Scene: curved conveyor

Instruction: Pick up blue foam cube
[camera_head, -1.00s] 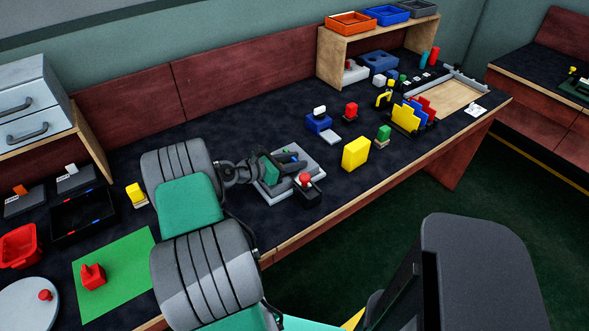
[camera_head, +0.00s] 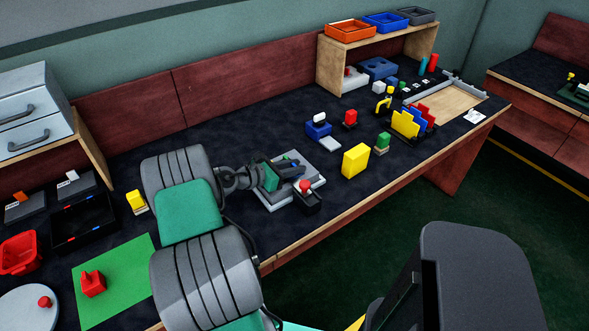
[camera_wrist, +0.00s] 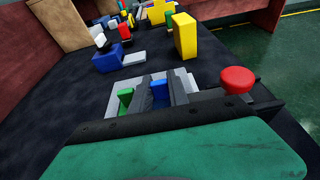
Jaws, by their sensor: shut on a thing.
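My gripper (camera_head: 288,170) is low over a light grey tray-like fixture (camera_head: 268,197) at the middle of the bench. In the wrist view its dark fingers (camera_wrist: 161,93) are shut on the blue foam cube (camera_wrist: 159,89), of which only a small part shows between them. The cube is also a small blue patch by the fingertips in the head view (camera_head: 294,162). A green piece (camera_wrist: 125,98) is beside the fingers on the left in the wrist view. I cannot tell whether the cube touches the fixture.
A black box with a red button (camera_wrist: 237,80) stands close to the right of the fingers. A yellow block (camera_head: 355,160) and a blue holder with a white top (camera_head: 318,129) stand beyond the fixture. Dark bench top is clear behind the fixture.

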